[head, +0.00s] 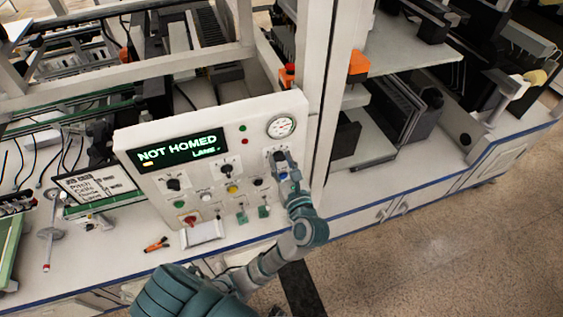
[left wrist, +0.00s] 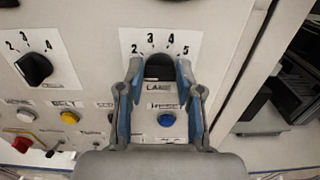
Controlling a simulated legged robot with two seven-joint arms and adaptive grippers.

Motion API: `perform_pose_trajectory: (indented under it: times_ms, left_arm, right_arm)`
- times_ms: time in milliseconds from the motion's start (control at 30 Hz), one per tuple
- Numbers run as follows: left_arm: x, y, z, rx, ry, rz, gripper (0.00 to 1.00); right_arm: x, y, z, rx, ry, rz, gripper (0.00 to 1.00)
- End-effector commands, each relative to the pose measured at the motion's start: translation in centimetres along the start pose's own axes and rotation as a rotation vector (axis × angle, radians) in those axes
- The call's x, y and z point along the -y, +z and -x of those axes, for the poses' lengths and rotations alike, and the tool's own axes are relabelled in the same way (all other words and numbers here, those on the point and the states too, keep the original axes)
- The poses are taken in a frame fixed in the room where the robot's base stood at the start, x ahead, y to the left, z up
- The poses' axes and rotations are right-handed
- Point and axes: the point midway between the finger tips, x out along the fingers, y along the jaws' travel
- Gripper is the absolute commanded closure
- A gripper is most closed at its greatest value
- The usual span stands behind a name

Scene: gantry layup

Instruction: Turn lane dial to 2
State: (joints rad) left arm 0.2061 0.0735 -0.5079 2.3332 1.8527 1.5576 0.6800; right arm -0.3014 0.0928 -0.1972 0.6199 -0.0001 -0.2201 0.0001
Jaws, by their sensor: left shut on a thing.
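The lane dial (left wrist: 160,70) is a black knob on a white plate, with a label below it that seems to read LANE. The numbers 2, 3, 4 and 5 show around it. My left gripper (head: 280,158) is at the upper right of the white control panel (head: 122,143). In the left wrist view its two fingers are shut on the dial, one on each side. Which number the dial points to I cannot tell. The panel's display (head: 180,150) reads NOT HOMED, with a smaller LANE line whose value looks like a dash. My right gripper is not in view.
A blue button (left wrist: 166,119) sits just below the dial, between my fingers. A second black dial (left wrist: 34,68) and a yellow button (left wrist: 69,117) are to the left. A round gauge (head: 281,126) is above the gripper. A grey upright post (head: 322,95) stands close right of the panel.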

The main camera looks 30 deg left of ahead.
Motion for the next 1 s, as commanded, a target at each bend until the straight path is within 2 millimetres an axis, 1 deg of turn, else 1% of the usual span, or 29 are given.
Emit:
perform_pose_trajectory:
  times_ms: [33, 233, 467, 667, 1000]
  left_arm:
    - [-0.3, 0.1, -0.2, 0.003, 0.012, 0.001, 0.99]
    - [-0.3, 0.1, -0.2, 0.004, 0.013, 0.001, 1.00]
    - [-0.3, 0.2, -0.3, 0.002, 0.013, -0.024, 1.00]
    - [-0.3, 0.3, -0.2, 0.001, 0.014, -0.119, 1.00]
    - [-0.2, 0.4, -0.3, -0.002, 0.014, -0.374, 1.00]
  right_arm:
    - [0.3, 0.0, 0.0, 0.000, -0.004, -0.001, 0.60]
    - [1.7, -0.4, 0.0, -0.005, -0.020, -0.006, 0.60]
    - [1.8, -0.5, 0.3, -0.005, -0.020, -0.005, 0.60]
    - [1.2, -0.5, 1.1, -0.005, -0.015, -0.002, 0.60]
    - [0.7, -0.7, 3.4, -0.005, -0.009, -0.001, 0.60]
